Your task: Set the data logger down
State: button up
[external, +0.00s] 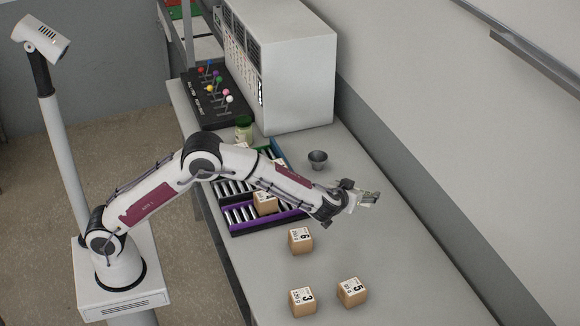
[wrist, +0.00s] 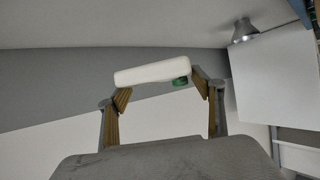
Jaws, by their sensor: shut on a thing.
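The data logger (wrist: 152,73) is a white, rounded, slim body with a small green patch on its underside. In the wrist view it spans between the two fingers of my gripper (wrist: 160,102), which is shut on it. In the external view my gripper (external: 367,198) is at the end of the outstretched arm, over the right part of the bench (external: 400,270). There the logger is too small and too mixed with the fingers to make out clearly. Its exact height over the bench cannot be told.
Three cardboard cubes, numbered 6 (external: 300,241), 3 (external: 302,301) and 5 (external: 352,292), stand in front. A metal cup (external: 317,160) is behind my gripper. A roller rack (external: 240,216) holding boxes lies under my arm. A large white cabinet (external: 300,80) stands behind.

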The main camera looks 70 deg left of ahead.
jog(key=d+m+t+h, duration=0.2)
jog(key=d+m+h, duration=0.3)
jog(key=d, duration=1)
jog(key=shift+d+f, duration=0.15)
jog(key=shift+f, duration=0.15)
jog(key=shift+w, duration=0.1)
send_over(378, 255)
jog(key=shift+w+f, duration=0.1)
jog(key=shift+f, duration=3.05)
jog(key=shift+f, duration=1.85)
jog(key=shift+f, duration=0.15)
